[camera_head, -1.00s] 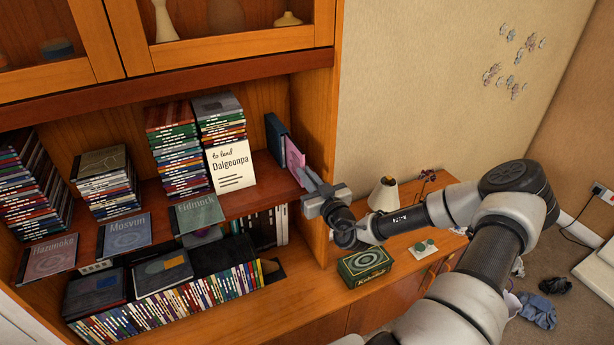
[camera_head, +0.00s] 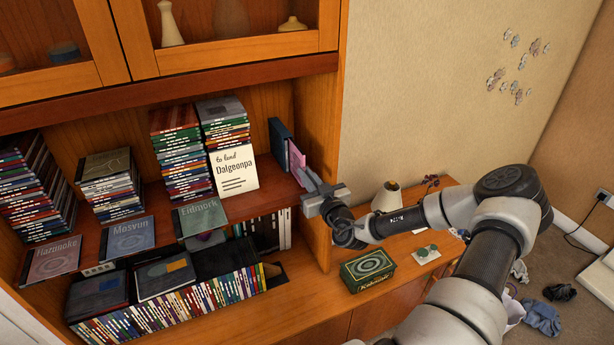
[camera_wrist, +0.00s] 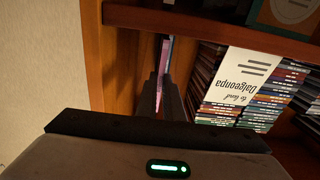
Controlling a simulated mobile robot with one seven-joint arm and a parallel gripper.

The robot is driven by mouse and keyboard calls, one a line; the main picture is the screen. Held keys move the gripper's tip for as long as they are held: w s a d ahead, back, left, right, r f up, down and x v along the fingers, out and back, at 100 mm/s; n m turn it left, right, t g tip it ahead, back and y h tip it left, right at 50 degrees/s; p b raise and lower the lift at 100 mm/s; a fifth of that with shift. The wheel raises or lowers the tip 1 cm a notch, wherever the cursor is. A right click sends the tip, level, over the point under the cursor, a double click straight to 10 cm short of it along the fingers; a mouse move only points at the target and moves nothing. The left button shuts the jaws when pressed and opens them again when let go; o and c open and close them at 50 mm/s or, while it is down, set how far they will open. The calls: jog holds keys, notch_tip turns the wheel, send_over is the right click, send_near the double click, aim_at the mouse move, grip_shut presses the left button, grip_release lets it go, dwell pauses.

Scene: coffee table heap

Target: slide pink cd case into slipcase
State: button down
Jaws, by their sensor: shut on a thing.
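The pink cd case (camera_head: 296,159) stands upright near the right end of the upper shelf, and its edge shows in the wrist view (camera_wrist: 161,72). A dark blue slipcase (camera_head: 280,141) stands upright right behind it, against the shelf's right side. My gripper (camera_head: 306,180) is shut on the pink case's near edge. In the wrist view the two dark fingers (camera_wrist: 160,95) are together at the case. How far the case sits inside the slipcase is hidden.
A white card reading "to lend Dalgeonpa" (camera_head: 233,168) leans on a cd stack left of the slipcase. The cabinet's side panel (camera_head: 317,130) is close on the right. A green box (camera_head: 367,270) and a small lamp (camera_head: 387,197) stand on the lower top.

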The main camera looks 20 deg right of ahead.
aim_at(299, 165)
jog(key=shift+w, duration=0.3)
jog(key=shift+w, duration=1.1)
jog(key=shift+w+a, duration=0.1)
jog(key=shift+w, duration=0.2)
jog(key=shift+w, duration=1.1)
jog(key=c, duration=1.8)
grip_release()
